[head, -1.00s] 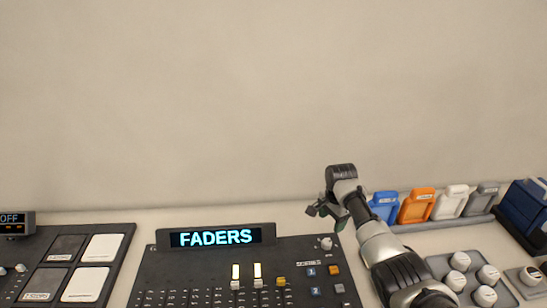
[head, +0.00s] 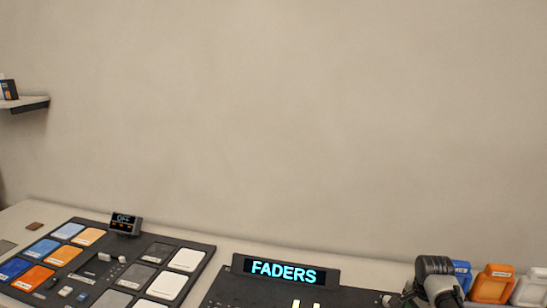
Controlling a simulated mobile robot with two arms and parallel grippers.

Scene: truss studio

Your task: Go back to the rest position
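My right arm shows at the lower right of the head view, with its dark and silver wrist (head: 437,278) in front of the coloured holders. Its fingers are mostly hidden or cut off at the bottom edge, so I cannot tell whether that gripper is open or shut. My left gripper is not in view. The fader console (head: 240,290) lies at the bottom middle, and its display (head: 283,272) reads FADERS.
A dark panel with coloured pads (head: 140,249) and a small display reading OFF (head: 124,219) lies at the left. Blue, orange (head: 492,284) and white (head: 531,287) holders stand at the right. A wall shelf (head: 25,104) is at the far left.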

